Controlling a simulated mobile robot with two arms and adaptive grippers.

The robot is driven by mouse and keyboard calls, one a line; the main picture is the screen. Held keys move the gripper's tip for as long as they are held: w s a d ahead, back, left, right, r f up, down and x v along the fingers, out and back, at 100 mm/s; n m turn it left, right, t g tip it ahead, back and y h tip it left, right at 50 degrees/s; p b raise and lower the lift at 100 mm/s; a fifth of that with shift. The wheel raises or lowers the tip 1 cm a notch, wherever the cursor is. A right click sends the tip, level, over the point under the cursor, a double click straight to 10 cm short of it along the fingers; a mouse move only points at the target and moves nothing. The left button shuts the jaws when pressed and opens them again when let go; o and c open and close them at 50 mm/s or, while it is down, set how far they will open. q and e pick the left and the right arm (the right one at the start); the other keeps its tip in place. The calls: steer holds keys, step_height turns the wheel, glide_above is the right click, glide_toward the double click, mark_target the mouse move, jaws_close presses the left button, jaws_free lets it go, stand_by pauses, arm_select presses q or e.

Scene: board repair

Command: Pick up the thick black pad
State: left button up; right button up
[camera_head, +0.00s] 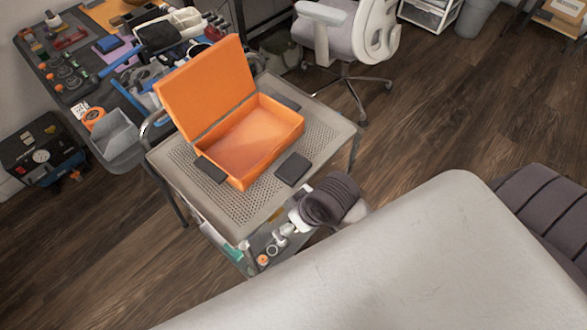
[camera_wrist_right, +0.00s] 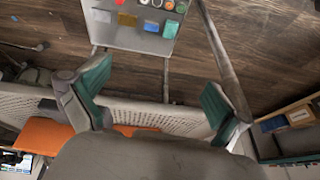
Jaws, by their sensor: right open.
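Three flat dark pads lie on the cart top around an open orange case (camera_head: 208,88). One pad (camera_head: 292,169) lies flat right of the case's front corner and looks fairly thick. Another pad (camera_head: 210,170) lies at the case's left front side, and another pad (camera_head: 285,102) is partly hidden behind its right side. I cannot tell for sure which is thickest. My right gripper (camera_wrist_right: 153,90) is open and empty in the wrist view, its teal-padded fingers wide apart near the cart's edge. Its fingers do not show clearly in the head view. My left gripper is not in view.
The perforated cart top (camera_head: 240,205) has bare room in front of the case. The cart's lower shelf (camera_wrist_right: 125,38) holds several small coloured parts. A cluttered workbench stands behind at the left, and an office chair (camera_head: 350,35) behind the cart.

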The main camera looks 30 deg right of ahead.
steer(key=w+a+r, duration=0.1)
steer(key=r, duration=0.1)
steer(key=w+a+r+n+y, duration=0.1)
steer(key=w+a+r+n, duration=0.1)
steer(key=w+r, duration=0.1)
steer(key=shift+w+a+r, duration=0.1)
steer(key=shift+a+r, duration=0.25)
steer(key=shift+a, duration=0.05)
steer(key=w+r, duration=0.1)
steer(key=w+r+n+g, duration=0.1)
steer(key=w, duration=0.1)
steer(key=shift+d+r, duration=0.2)
steer(key=shift+r, duration=0.05)
steer(key=w+d+r+m+g+h, duration=0.1)
steer(key=w+d+r+g+h, duration=0.3)
steer(key=d+r, duration=0.45)
steer(key=t+y, duration=0.1)
glide_above(294, 167)
step_height(294, 167, down, 8)
steer(key=shift+w+a+f+b, duration=0.1)
steer(key=shift+f+b, duration=0.1)
steer(key=shift+b, duration=0.25)
steer(key=shift+f, duration=2.9)
steer(key=c, duration=1.2)
